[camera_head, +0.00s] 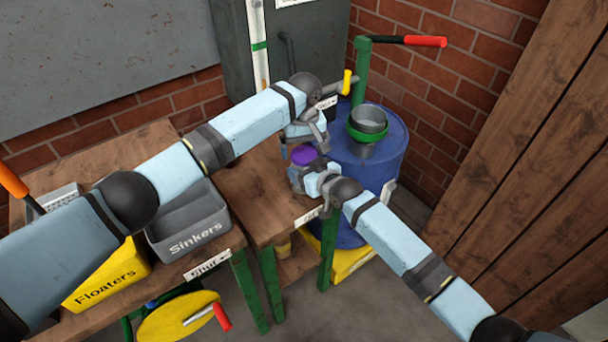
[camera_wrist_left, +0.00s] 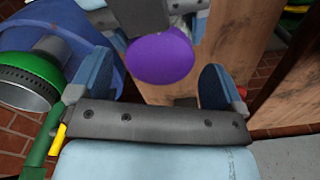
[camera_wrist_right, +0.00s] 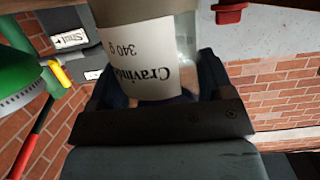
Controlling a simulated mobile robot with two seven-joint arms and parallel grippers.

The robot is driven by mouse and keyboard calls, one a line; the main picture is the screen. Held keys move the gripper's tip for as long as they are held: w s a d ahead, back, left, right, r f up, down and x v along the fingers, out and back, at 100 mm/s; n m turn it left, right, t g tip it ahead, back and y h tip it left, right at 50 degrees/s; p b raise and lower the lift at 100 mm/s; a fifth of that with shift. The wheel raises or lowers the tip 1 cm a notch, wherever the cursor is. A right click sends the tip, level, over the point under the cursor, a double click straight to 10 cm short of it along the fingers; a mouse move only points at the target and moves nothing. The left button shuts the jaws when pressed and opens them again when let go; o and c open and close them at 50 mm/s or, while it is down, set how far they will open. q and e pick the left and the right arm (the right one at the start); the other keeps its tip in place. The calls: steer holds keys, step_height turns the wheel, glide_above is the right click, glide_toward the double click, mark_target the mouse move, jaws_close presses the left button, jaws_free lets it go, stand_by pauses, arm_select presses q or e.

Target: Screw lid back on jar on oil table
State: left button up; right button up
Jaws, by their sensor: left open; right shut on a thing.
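The jar (camera_wrist_right: 145,70) is clear with a white label reading "Cravin…" and "340 g"; in the head view it is small and partly hidden. My left gripper (camera_head: 303,136) is open just behind and above the lid. In the left wrist view the lid (camera_wrist_left: 160,55) lies ahead, between the spread fingers and apart from them.
A blue drum (camera_head: 378,150) with a green-rimmed funnel (camera_head: 368,124) and a pump with a red handle (camera_head: 425,41) stands right behind the table. Left are a grey Sinkers bin (camera_head: 190,220) and a yellow Floaters bin (camera_head: 110,278). A plank wall closes the right.

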arm_select(q)
step_height(320, 180, up, 4)
steer(key=shift+f, duration=0.25)
steer(key=shift+c, duration=0.3)
steer(key=shift+r, duration=0.15)
steer(key=shift+c, duration=0.5)
step_height(320, 180, up, 3)
steer(key=shift+r, duration=0.1)
steer(key=shift+f, duration=4.05)
